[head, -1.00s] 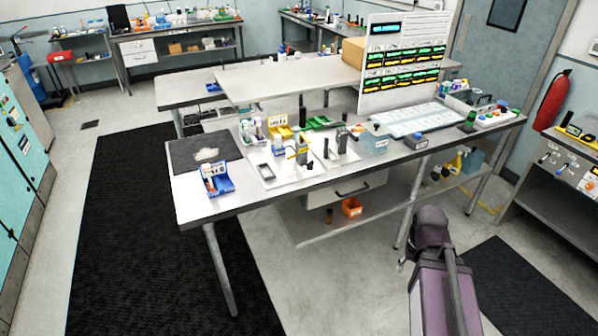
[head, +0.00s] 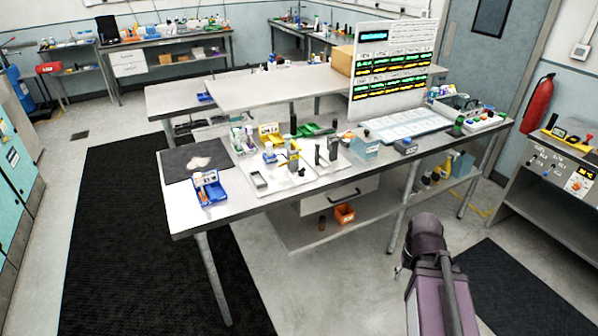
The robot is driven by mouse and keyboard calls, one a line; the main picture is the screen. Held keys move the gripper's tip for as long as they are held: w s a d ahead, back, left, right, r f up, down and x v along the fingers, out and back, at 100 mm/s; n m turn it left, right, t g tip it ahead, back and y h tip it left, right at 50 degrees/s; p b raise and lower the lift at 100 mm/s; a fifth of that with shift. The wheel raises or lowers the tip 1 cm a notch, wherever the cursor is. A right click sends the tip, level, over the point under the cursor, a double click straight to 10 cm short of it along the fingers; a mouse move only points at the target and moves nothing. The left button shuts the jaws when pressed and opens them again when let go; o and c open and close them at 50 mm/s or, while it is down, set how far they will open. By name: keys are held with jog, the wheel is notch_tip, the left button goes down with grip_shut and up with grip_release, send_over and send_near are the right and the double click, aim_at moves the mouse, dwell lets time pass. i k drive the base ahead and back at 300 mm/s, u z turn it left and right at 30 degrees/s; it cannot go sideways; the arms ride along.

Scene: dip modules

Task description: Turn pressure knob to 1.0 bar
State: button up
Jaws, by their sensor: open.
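A machine with a sloped front panel (head: 556,165) stands at the right edge. An orange round knob (head: 577,186) sits on a white plate on this panel, below a small dark display (head: 586,173). Several smaller switches or knobs (head: 545,162) are to its left. The labels and the knob's setting are too small to read, so I cannot tell which is the pressure knob. My purple arm (head: 440,290) with its dark joint shows at the bottom right, well apart from the panel. My gripper is not visible.
A long workbench (head: 255,200) full of small lab items fills the middle, with a display board (head: 395,65) on it. A dark mat (head: 510,285) lies before the machine. A fire extinguisher (head: 537,103) hangs on the wall behind. Floor between bench and machine is open.

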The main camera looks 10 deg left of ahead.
aim_at(301, 172)
jog(key=u, duration=0.7)
jog(key=i, duration=1)
jog(key=z, duration=0.05)
